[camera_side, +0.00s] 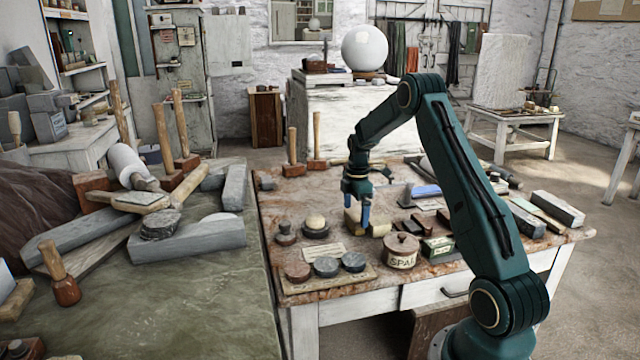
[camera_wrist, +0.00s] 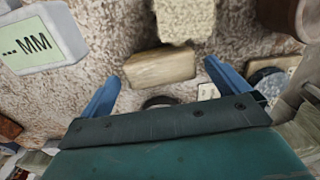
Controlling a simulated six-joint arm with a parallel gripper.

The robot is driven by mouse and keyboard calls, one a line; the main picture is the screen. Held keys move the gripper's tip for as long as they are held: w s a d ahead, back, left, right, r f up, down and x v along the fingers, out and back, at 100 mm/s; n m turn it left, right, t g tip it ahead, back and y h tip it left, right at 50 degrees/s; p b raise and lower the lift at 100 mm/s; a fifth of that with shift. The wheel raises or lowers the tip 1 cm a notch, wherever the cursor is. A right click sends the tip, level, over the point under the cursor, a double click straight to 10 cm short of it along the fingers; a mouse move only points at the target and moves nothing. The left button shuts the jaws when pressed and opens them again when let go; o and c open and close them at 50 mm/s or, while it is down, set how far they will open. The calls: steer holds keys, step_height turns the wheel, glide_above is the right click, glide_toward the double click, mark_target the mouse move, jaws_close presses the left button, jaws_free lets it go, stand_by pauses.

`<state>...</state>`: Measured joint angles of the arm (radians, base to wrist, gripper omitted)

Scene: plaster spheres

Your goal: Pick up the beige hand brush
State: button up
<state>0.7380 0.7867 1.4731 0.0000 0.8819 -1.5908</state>
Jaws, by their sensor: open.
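My gripper (camera_side: 357,208) is open and points down over the marble-topped table. In the wrist view, its two blue fingers (camera_wrist: 162,74) stand wide apart with a beige block-like piece (camera_wrist: 160,68) showing between and beyond them. A rough, pale beige piece (camera_wrist: 186,18) lies just past it, at the top edge of that view. In the side view, a beige block (camera_side: 352,223) and a rounded beige piece (camera_side: 380,229) sit at the fingers. These look like the beige hand brush, but I cannot tell whether they are one object. Contact with the fingers is not clear.
A round lidded tin (camera_side: 402,250) and a green-labelled box (camera_side: 438,247) stand close on the right. A board with round discs (camera_side: 326,266) lies in front. A domed pale knob (camera_side: 316,224) is at left. Tall wooden-handled tools (camera_side: 293,150) stand behind.

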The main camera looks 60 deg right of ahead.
mark_target(355, 214)
steer(key=shift+f, duration=1.7)
steer(key=c, duration=0.9)
